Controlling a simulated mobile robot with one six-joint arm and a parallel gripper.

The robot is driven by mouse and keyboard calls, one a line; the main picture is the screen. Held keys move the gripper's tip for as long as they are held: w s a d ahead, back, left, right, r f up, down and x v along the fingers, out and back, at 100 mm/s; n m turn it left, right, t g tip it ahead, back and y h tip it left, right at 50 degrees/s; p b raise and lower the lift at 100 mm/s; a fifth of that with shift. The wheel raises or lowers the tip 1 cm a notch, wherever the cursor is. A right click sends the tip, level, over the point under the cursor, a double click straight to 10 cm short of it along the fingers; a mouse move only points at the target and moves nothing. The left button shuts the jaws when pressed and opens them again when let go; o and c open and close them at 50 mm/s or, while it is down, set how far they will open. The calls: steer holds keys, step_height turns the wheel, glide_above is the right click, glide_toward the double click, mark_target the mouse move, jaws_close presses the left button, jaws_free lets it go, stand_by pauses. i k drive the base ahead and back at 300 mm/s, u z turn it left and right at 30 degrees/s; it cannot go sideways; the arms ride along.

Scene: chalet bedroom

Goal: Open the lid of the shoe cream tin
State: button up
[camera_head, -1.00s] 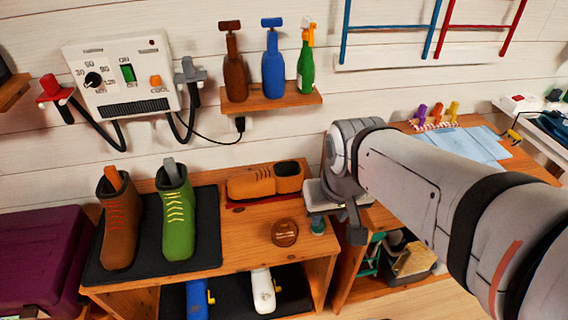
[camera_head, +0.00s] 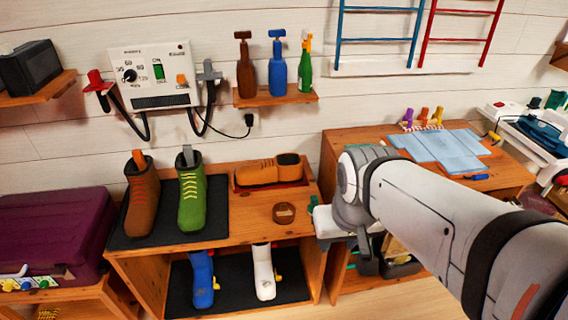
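The shoe cream tin (camera_head: 284,213) is a small round brown tin lying flat on the right part of the wooden bench top (camera_head: 245,222). It shows a brown top with a lighter patch; I cannot make out the seam of its lid. My gripper (camera_head: 340,242) is at the bench's right edge, to the right of the tin and apart from it in the picture. Its fingers are small, dark and partly hidden by the wrist, so their opening does not show. I see nothing clearly held in it.
Brown and green boots (camera_head: 191,203) stand on a black mat left of the tin. A small teal thing (camera_head: 313,202) stands beside my gripper. A shelf with bottles (camera_head: 275,97) is above. A purple case (camera_head: 52,233) is at left.

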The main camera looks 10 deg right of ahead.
mark_target(283, 211)
steer(key=u, duration=0.15)
steer(key=i, duration=0.85)
steer(key=z, duration=0.1)
